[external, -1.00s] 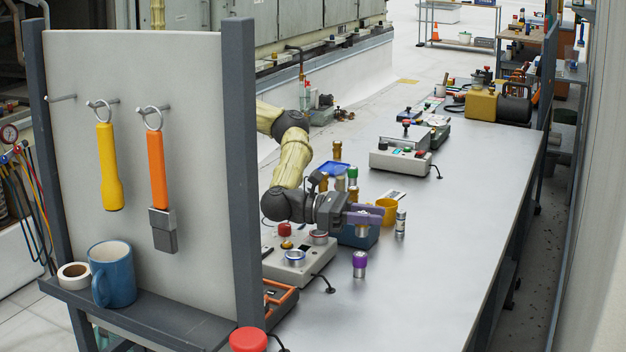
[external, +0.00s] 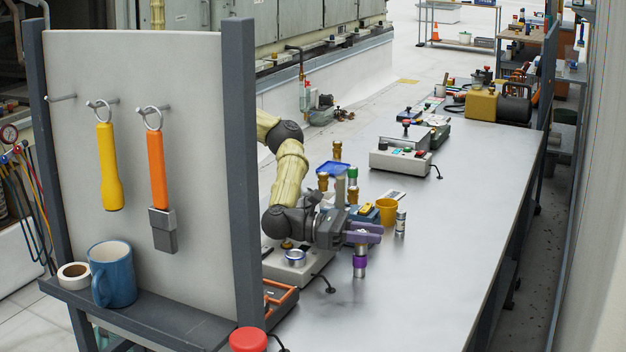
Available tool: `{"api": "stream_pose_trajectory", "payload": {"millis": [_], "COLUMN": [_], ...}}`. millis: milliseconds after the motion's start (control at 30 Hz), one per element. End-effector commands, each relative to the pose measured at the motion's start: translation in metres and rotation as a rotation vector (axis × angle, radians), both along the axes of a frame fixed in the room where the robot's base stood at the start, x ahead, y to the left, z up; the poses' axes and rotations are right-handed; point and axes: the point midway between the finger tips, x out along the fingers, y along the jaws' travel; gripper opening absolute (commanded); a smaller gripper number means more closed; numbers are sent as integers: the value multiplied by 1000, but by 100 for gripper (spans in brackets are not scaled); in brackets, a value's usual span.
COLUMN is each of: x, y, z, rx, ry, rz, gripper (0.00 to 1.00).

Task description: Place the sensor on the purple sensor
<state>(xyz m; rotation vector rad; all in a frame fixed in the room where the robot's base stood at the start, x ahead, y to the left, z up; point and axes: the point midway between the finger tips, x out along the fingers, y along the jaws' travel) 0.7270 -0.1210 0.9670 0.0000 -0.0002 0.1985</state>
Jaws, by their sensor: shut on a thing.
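The purple sensor (external: 360,262), a small silver cylinder with a purple band, stands upright on the bench near the front. My gripper (external: 364,234), with purple-grey fingers, is directly above it. The gripper is shut on a silver sensor (external: 361,248), mostly hidden by the fingers. The lower end of this sensor shows under the fingers, in line with the top of the purple sensor. The two look touching or nearly so; I cannot tell whether the held one rests on it.
Behind my gripper stand a yellow cup (external: 387,212), a silver-and-white cylinder (external: 400,223) and a green-topped cylinder (external: 352,174). A control box with a round dial (external: 296,257) is to the left. The bench (external: 440,240) to the right is clear.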

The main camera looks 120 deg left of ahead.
Motion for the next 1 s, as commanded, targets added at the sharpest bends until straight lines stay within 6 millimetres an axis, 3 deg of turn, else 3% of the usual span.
{"api": "stream_pose_trajectory", "payload": {"millis": [67,100,200,633,1000], "x": [0,0,0,-4,-53], "y": [0,0,0,-1,-11], "z": [-2,-2,-2,0,-1], "rx": [1,0,0,-1,-2], "ry": [0,0,0,1,2], "rz": [0,-1,0,0,-3], "gripper": [5,31,50,51,51]}}
